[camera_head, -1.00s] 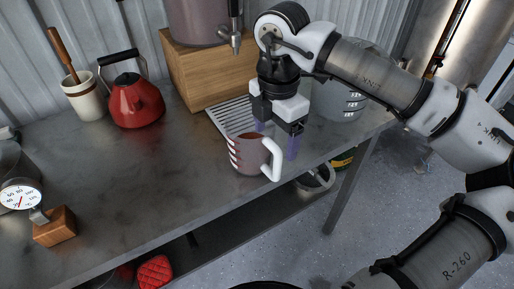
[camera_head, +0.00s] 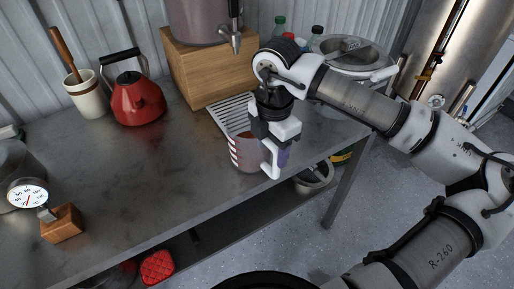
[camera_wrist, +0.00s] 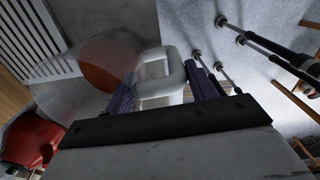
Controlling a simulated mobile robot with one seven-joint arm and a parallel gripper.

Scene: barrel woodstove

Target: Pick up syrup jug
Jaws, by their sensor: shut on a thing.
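The syrup jug (camera_head: 240,153) is a clear measuring jug with red marks, dark reddish content and a white handle. It stands upright near the table's front edge. My gripper (camera_head: 277,155) is above and to the right of it, pointing down, shut on the handle. The wrist view shows the jug's see-through body (camera_wrist: 75,75) on the left. Its white handle (camera_wrist: 158,68) sits between the purple fingers of my gripper (camera_wrist: 163,90). My gripper hides part of the jug in the head view.
A slatted drip tray (camera_head: 222,110) lies behind the jug, by a wooden box (camera_head: 205,68) under a spigot. A red kettle (camera_head: 137,100) and a crock (camera_head: 87,97) stand at back left. A thermometer (camera_head: 28,196) is at far left. The table's middle is clear.

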